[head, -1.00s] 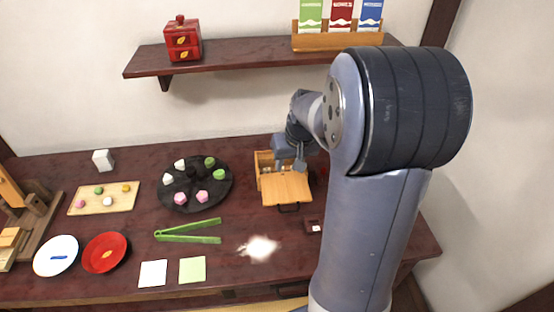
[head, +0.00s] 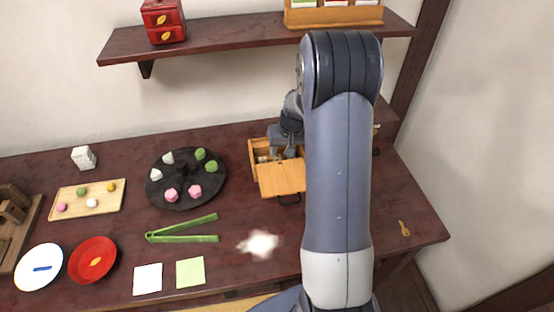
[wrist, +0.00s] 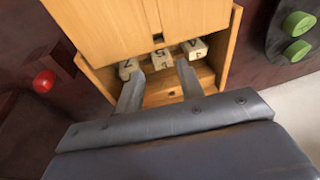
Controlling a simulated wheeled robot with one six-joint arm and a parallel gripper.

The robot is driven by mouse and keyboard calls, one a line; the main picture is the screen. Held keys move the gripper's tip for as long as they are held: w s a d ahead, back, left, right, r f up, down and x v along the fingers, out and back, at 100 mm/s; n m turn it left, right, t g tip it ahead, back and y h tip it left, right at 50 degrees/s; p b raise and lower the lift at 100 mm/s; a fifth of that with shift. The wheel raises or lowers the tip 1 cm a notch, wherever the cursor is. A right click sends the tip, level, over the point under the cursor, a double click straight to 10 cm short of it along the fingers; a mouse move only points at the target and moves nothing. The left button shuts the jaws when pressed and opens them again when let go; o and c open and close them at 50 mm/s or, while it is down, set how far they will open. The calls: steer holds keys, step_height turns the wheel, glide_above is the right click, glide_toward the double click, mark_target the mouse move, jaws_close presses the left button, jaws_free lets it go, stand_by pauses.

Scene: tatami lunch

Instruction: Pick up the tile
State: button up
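Several small pale wooden tiles with dark digits lie in a row inside an open wooden box. In the wrist view they are a left tile (wrist: 128,68), a middle tile (wrist: 163,59) and a right tile (wrist: 195,48). The box (wrist: 234,45) has its lid (wrist: 140,22) slid partly off; it also shows in the head view (head: 281,178). My gripper (wrist: 159,76) is open, its fingertips apart at the box opening, one on either side of the middle tile. Whether they touch it I cannot tell. In the head view my gripper (head: 282,152) is at the box, its tips hidden.
A black round tray (head: 181,182) with sweets stands left of the box. Green tongs (head: 183,237) and a white powder patch (head: 260,244) lie in front. A shelf (head: 225,40) hangs above.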

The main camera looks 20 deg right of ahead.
mark_target(278, 156)
steer(key=shift+w+x, duration=0.1)
steer(key=shift+x, duration=0.85)
steer(key=shift+w+x, duration=0.15)
steer(key=shift+x, duration=0.85)
steer(key=c, duration=0.8)
